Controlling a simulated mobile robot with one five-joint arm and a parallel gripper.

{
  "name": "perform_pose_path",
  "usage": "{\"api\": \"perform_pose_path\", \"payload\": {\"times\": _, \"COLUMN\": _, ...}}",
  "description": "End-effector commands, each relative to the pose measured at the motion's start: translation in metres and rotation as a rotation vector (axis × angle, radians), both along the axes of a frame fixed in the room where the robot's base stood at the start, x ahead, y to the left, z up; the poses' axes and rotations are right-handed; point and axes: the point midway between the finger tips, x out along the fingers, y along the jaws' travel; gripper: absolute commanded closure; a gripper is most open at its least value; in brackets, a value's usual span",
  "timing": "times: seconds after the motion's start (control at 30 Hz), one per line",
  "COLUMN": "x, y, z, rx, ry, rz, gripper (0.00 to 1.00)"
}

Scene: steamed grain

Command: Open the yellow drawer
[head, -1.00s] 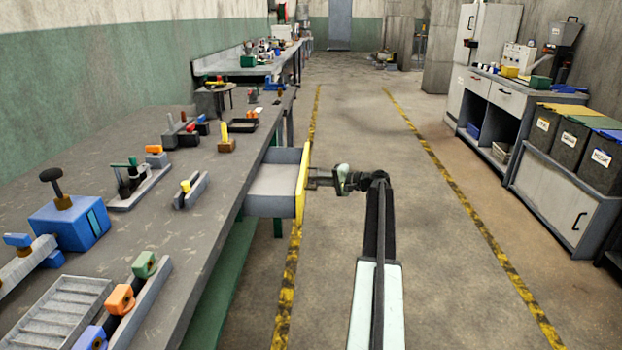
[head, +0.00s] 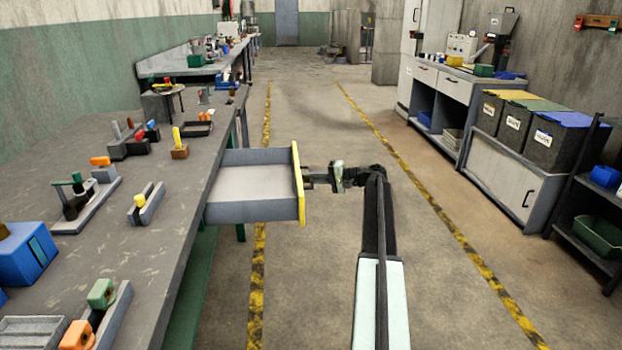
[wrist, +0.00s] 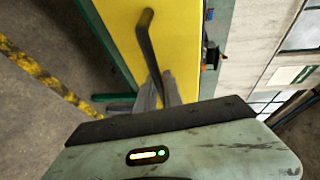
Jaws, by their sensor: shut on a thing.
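The yellow drawer (head: 252,211) juts out from the side of the long workbench (head: 130,240) in the head view, its grey tray showing and its inside looking empty. Its yellow front (head: 298,185) faces right, toward my arm. My gripper (head: 309,178) is at that front. In the wrist view the yellow front (wrist: 187,40) fills the upper middle, with a dark bar handle (wrist: 147,35) on it. My gripper's fingers (wrist: 160,92) are shut on the lower part of the handle. The fingertips are partly hidden behind the handle and my wrist housing.
The bench top carries a blue box (head: 25,252), clamps and small blocks. On the right stand lidded bins (head: 510,120) on a grey cabinet and a dark shelf rack (head: 590,195). The floor between the yellow-black lines (head: 340,260) is clear.

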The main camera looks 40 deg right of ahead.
Motion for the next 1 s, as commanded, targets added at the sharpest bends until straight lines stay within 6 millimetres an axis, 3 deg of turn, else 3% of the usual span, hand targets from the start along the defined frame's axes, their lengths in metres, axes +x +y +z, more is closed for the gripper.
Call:
{"api": "perform_pose_path", "payload": {"times": 0.03, "x": 0.002, "y": 0.002, "z": 0.001, "rx": 0.001, "ry": -0.002, "rz": 0.000, "gripper": 0.84}}
{"api": "perform_pose_path", "payload": {"times": 0.1, "x": 0.003, "y": 0.003, "z": 0.001, "rx": 0.001, "ry": -0.002, "rz": 0.003, "gripper": 0.68}}
{"api": "perform_pose_path", "payload": {"times": 0.47, "x": 0.001, "y": 0.003, "z": 0.001, "rx": 0.000, "ry": 0.000, "rz": 0.006, "gripper": 0.68}}
{"api": "perform_pose_path", "payload": {"times": 0.83, "x": -0.047, "y": -0.032, "z": 0.013, "rx": 0.001, "ry": -0.002, "rz": 0.004, "gripper": 0.68}}
{"api": "perform_pose_path", "payload": {"times": 1.0, "x": -0.059, "y": -0.040, "z": 0.015, "rx": 0.000, "ry": -0.002, "rz": 0.007, "gripper": 0.68}}
